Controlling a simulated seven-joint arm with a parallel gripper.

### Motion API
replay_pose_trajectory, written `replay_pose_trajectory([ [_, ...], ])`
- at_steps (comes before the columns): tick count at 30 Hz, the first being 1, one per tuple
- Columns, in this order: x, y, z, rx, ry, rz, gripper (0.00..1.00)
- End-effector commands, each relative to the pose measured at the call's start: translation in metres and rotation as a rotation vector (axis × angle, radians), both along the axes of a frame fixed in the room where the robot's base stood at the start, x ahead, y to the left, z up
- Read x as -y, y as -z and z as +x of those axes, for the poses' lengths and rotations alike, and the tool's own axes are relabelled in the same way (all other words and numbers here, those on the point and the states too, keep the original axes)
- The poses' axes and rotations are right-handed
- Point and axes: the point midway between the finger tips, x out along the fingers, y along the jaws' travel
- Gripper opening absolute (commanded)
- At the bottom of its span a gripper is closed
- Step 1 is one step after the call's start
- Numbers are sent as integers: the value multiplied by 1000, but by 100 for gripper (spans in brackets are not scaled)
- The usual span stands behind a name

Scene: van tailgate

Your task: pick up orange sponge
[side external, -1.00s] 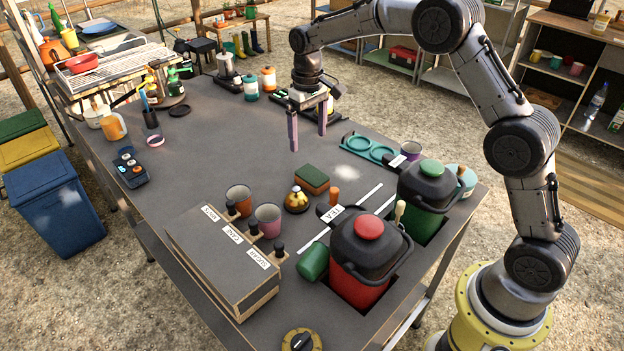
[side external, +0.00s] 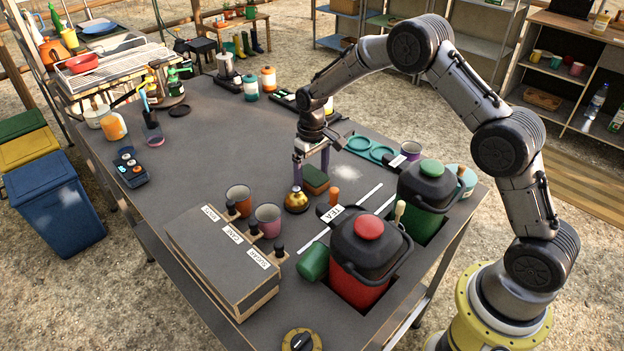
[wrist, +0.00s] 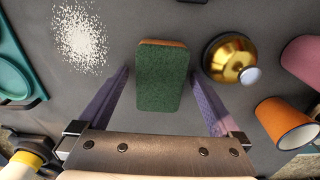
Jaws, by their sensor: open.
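The orange sponge (side external: 316,178) lies on the grey table, its green scouring side up and its orange body below. In the wrist view the sponge (wrist: 162,78) sits between the two purple fingers of my gripper (wrist: 160,85), with a gap on each side. In the side view my gripper (side external: 311,174) is low over the table around the sponge, open and empty. The far side of the sponge is partly hidden by a finger in the side view.
A brass bell (wrist: 231,58) stands close beside one finger. Cups (side external: 268,218), a teal cup holder (side external: 370,147) and a spill of white grains (wrist: 80,38) lie nearby. The table's middle left is clear.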

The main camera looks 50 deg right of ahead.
Motion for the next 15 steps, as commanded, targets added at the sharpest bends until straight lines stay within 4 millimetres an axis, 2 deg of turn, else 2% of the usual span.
replay_pose_trajectory([
  [8, 0, 2, 0, 1, 0, 0, 98],
  [15, 0, 2, 0, 1, 0, 0, 55],
])
